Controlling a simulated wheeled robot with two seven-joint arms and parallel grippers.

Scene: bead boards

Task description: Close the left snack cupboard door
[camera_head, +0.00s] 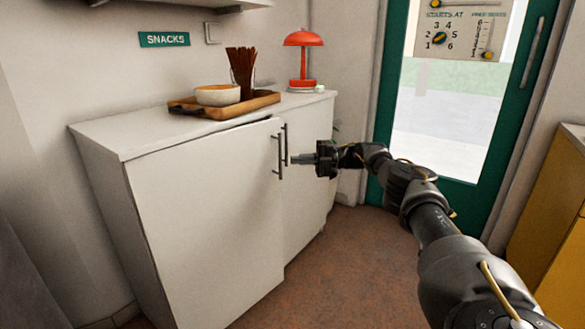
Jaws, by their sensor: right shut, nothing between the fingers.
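The white snack cupboard (97,139) stands against the wall under the SNACKS sign. Its left door (205,220) is slightly ajar, with its handle edge standing a little forward of the right door (308,190) and a thin dark gap along its top. The left door has a dark vertical bar handle (280,157); the right door's handle (286,144) is just beside it. My right gripper (294,160) is shut and empty, pointing left, close to the two handles. I cannot tell whether it touches anything. My left gripper is not in view.
On the cupboard top are a wooden tray (262,103) with a bowl (217,95) and sticks (241,70), and a red lamp (303,40). A green-framed glass door (510,125) is behind my right arm. A yellow cabinet (550,215) stands at right. The brown floor in front is clear.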

